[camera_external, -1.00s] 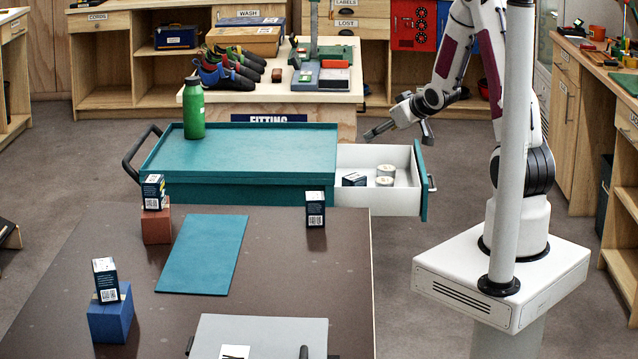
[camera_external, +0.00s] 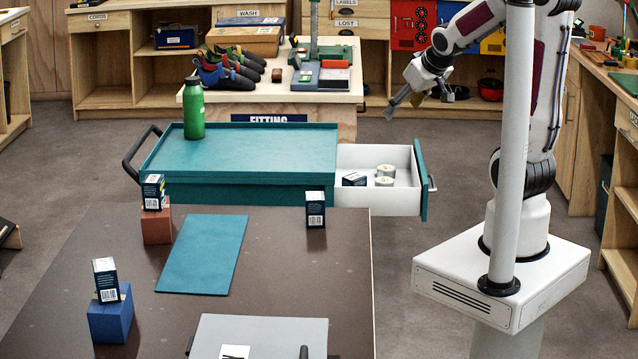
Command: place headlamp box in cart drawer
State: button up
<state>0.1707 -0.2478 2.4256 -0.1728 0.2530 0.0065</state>
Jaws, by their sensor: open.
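Small dark boxes with white labels show in several places, and I cannot read which is the headlamp box. One box (camera_external: 315,209) stands on the brown table near its far right edge. Another box (camera_external: 153,192) stands on a red-brown block, and a third box (camera_external: 106,280) stands on a blue block. The cart drawer (camera_external: 403,199) is pulled out to the right of the teal cart (camera_external: 250,155). A dark box (camera_external: 354,179) lies in the drawer beside two round pale items (camera_external: 385,175). My gripper (camera_external: 402,107) is open and empty, above and behind the drawer.
A green bottle (camera_external: 194,108) stands on the cart top. The brown table (camera_external: 270,270) holds a teal mat (camera_external: 203,254), the red-brown block (camera_external: 156,226), the blue block (camera_external: 110,318) and a grey panel (camera_external: 258,337). A pale post (camera_external: 515,150) stands in front of my arm.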

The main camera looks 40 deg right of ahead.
jog(key=s+a+r+g+y, duration=0.1)
jog(key=s+a, duration=0.3)
jog(key=s, duration=0.5)
jog(key=s+a+r+g, duration=0.1)
jog(key=s+a, duration=0.3)
jog(key=s, duration=0.5)
jog(key=shift+r+y, duration=0.35)
jog(key=shift+y, duration=0.05)
jog(key=shift+s, duration=0.1)
